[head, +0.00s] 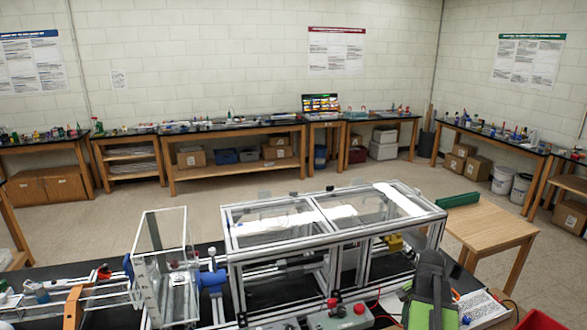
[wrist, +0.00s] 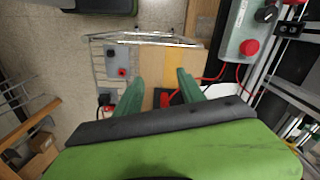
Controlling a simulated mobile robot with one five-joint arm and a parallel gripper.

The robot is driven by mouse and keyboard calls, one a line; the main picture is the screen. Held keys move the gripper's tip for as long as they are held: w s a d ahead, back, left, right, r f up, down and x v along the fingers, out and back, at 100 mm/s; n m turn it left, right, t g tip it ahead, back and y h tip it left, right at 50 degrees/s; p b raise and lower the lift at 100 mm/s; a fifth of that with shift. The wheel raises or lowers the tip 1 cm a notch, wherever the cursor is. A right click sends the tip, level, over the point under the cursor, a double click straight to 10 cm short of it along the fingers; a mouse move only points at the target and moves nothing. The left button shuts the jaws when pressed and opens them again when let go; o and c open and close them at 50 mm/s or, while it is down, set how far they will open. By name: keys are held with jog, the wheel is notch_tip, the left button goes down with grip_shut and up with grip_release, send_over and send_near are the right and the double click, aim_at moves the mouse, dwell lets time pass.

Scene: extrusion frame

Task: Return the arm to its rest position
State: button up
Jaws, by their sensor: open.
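My gripper (wrist: 159,76) shows in the wrist view as two green fingers spread apart, with nothing between them. Its dark and green body fills the bottom of that view. In the head view, a green and dark grey part of my arm (head: 430,285) stands at the lower right, in front of the right end of the extrusion frame (head: 335,236). The frame has silver bars and clear panels and stands on a black bench. The fingertips cannot be made out in the head view.
A grey control box (head: 340,317) with red buttons sits before the frame; it also shows at upper right in the wrist view (wrist: 240,32). Red cables run near it. A wooden table (head: 490,228) stands at right. Open floor lies behind the frame.

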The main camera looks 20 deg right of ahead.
jog(key=w+a+f+n+b, duration=0.2)
jog(key=w+a+f+b, duration=0.1)
jog(key=a, duration=0.5)
jog(key=w+a+f+n+b, duration=0.2)
jog(key=w+a+f+b, duration=0.15)
jog(key=a, duration=0.35)
jog(key=w+a+f+n+b, duration=0.2)
jog(key=w+a+f, duration=0.15)
jog(key=a, duration=0.45)
jog(key=s+a+f+n+b, duration=0.1)
jog(key=a+f+n+b, duration=0.3)
jog(key=a+n, duration=0.4)
jog(key=a, duration=0.7)
jog(key=shift+s+n, duration=0.15)
jog(key=shift+n, duration=0.15)
jog(key=shift+a+f, duration=0.1)
